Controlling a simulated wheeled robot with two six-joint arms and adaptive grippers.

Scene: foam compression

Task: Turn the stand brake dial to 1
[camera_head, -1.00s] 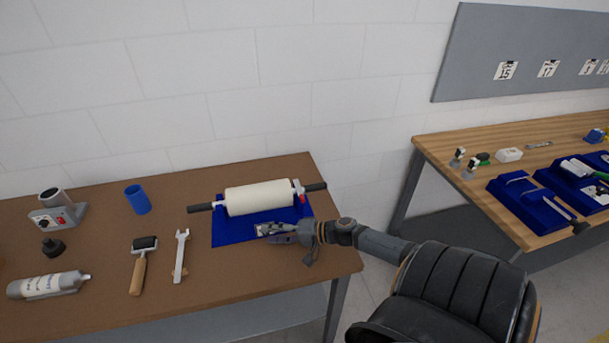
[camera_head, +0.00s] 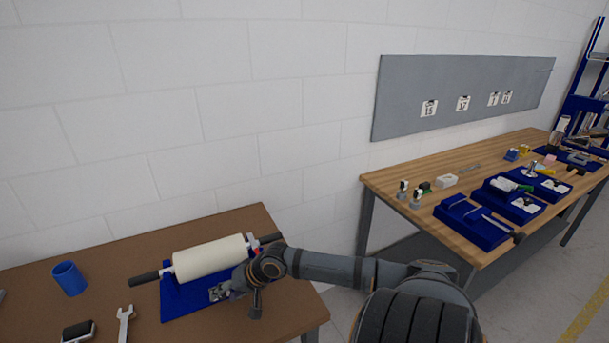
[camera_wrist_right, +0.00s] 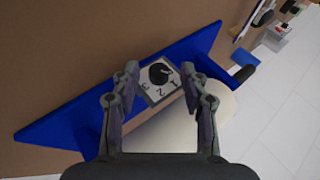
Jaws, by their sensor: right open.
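The blue stand (camera_head: 178,304) lies on the brown table and holds a white foam roller (camera_head: 210,258) with black handles. In the right wrist view, the stand (camera_wrist_right: 62,116) carries a light plate (camera_wrist_right: 148,93) marked 1, 2 and 3, with a black brake dial (camera_wrist_right: 159,73) on it. I cannot tell which number the dial points to. My right gripper (camera_head: 220,291) is over the front of the stand. In the wrist view its open fingers (camera_wrist_right: 162,80) frame the dial, one on each side, with visible gaps. Contact is not visible. My left gripper is out of view.
A blue cup (camera_head: 69,279), a wrench (camera_head: 125,322) and a small roller (camera_head: 78,331) are to the left on the brown table. A wooden table (camera_head: 430,180) with blue trays stands to the right, across a gap.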

